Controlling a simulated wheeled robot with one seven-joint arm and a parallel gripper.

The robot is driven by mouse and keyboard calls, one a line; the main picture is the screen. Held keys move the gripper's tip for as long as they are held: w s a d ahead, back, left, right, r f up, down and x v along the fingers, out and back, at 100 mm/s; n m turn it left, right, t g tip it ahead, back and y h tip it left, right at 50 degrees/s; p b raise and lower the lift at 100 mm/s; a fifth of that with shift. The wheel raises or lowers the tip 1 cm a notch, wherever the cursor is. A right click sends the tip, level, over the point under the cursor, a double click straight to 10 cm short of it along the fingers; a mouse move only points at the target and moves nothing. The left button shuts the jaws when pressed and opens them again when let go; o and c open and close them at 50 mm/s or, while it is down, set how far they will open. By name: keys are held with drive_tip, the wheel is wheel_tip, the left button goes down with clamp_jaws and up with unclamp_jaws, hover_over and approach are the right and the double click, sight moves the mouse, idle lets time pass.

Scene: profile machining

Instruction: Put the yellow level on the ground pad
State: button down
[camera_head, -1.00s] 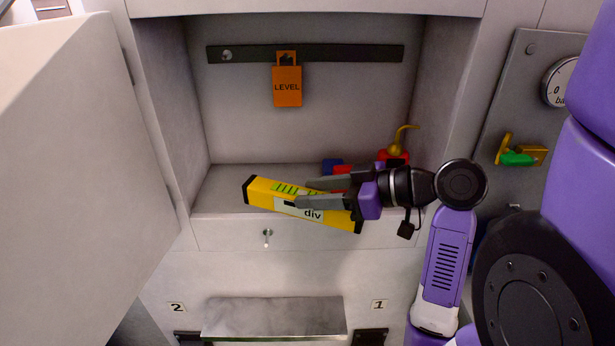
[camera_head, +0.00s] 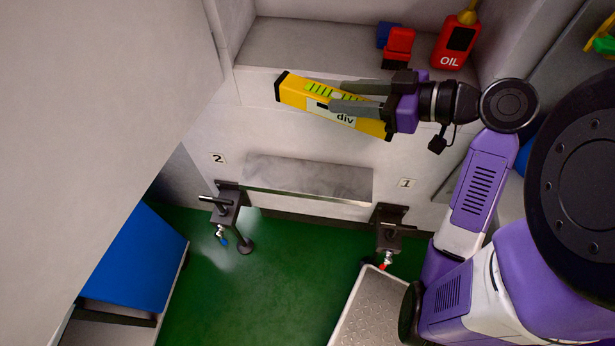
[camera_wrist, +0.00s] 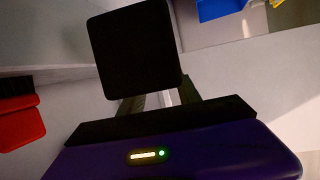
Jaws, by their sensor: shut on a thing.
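The yellow level (camera_head: 303,96), a long bar with black ends, green marks and a white "div" label, is held in front of the shelf edge, tilted down to the right. My gripper (camera_head: 326,95) is shut on it from the right, its fingers across the middle. In the wrist view the level's black end (camera_wrist: 135,50) stands beyond the fingers. A smooth grey metal plate (camera_head: 310,180) juts from the wall below the level, between labels 2 and 1. It may be the ground pad; I cannot tell for sure.
A red OIL can (camera_head: 457,42) and red and blue brushes (camera_head: 400,45) stand on the shelf (camera_head: 310,45). Dark clamps (camera_head: 230,205) flank the plate. A large pale panel (camera_head: 110,90) fills the left. A blue-topped box (camera_head: 140,260) and textured step (camera_head: 370,315) stand on the green floor.

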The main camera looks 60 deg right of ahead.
drive_tip(key=a+f+n+y+b, duration=0.2)
drive_tip(key=a+f+b, duration=0.2)
drive_tip(key=a+f, duration=0.7)
drive_tip(key=a+f+n+y+b, duration=0.1)
drive_tip(key=a+f+y+b, duration=0.15)
drive_tip(key=a+f, duration=0.75)
drive_tip(key=p, duration=0.3)
hover_over(315, 179)
wheel_tip(315, 179, down, 6)
drive_tip(key=shift+g, duration=0.4)
wheel_tip(315, 179, down, 4)
drive_tip(key=shift+s+a+f, duration=0.1)
drive_tip(key=shift+a, duration=0.05)
drive_tip(key=shift+d+f+p, duration=0.2)
drive_tip(key=shift+f+p, duration=0.2)
drive_tip(key=shift+f, duration=0.1)
drive_tip(key=shift+f+b, duration=0.2)
drive_tip(key=shift+b, duration=0.1)
